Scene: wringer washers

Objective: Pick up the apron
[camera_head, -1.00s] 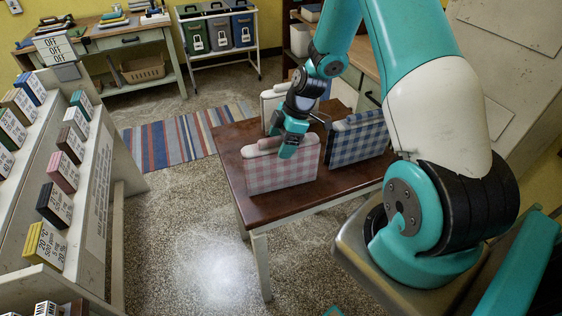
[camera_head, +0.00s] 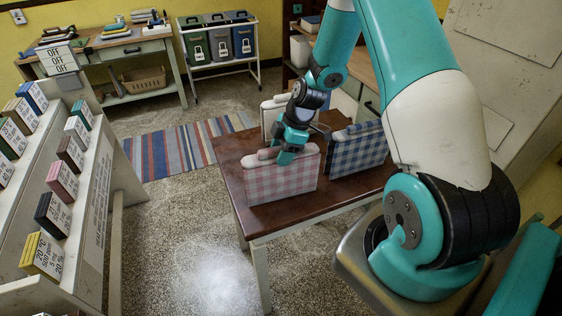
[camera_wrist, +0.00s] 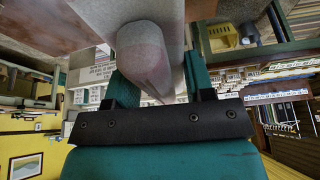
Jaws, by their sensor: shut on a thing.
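A folded pink-and-white checked cloth (camera_head: 283,182), which looks like the apron, stands upright on the dark wooden table (camera_head: 335,195) with a thick rolled top edge. My gripper (camera_head: 287,155) is over this rolled top and shut on it. In the wrist view, a greyish-pink roll (camera_wrist: 143,55) lies between the two teal fingers. I see no clear gap between the cloth's bottom edge and the table. A blue checked folded cloth (camera_head: 358,152) stands close on the right, and a cream one (camera_head: 274,112) behind is partly hidden by my gripper.
A rack of labelled boxes (camera_head: 62,180) lines the left side. A striped rug (camera_head: 180,148) lies on the floor behind the table. A cart with bins (camera_head: 219,42) and a workbench with a basket (camera_head: 145,78) stand at the back. The floor left of the table is clear.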

